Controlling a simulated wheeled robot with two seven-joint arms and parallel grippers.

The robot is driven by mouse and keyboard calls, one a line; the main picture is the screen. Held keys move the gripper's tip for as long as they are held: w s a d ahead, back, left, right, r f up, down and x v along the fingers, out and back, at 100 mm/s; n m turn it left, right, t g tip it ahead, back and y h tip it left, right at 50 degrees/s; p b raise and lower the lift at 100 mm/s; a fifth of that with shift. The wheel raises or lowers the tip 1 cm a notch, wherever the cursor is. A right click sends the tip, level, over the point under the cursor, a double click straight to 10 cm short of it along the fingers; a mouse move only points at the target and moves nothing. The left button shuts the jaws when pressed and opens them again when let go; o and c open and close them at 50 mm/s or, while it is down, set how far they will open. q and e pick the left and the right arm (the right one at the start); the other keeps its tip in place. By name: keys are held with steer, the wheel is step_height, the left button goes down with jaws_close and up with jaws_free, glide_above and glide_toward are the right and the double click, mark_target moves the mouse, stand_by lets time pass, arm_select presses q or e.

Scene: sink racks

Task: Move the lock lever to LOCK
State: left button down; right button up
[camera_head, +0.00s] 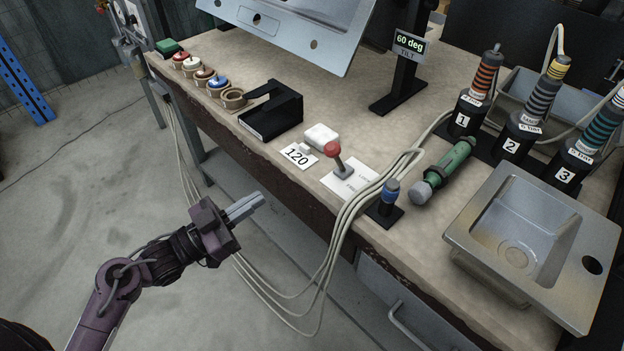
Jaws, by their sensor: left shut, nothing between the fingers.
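The lock lever (339,160) has a red ball knob on a short grey stem and stands near the front edge of the workbench. It leans toward the upper left of the picture. Its white label card (352,178) lies under it, and the printed words are too small and partly covered to read surely. My left gripper (258,202) is shut and empty. It is in front of the bench edge, to the lower left of the lever and apart from it. My right gripper is out of view.
Grey cables (345,212) loop over the bench edge right of the lever. A white block (321,137) and a "120" card (299,155) lie left of it. Open floor lies left.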

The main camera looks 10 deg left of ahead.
arm_select(q)
steer(key=p, duration=0.1)
glide_toward(338, 157)
steer(key=w, duration=0.1)
steer(key=w+d+r, duration=0.1)
steer(key=w, duration=0.1)
steer(key=w+d+r, duration=0.1)
steer(key=shift+w+d, duration=0.1)
steer(key=shift+w, duration=0.2)
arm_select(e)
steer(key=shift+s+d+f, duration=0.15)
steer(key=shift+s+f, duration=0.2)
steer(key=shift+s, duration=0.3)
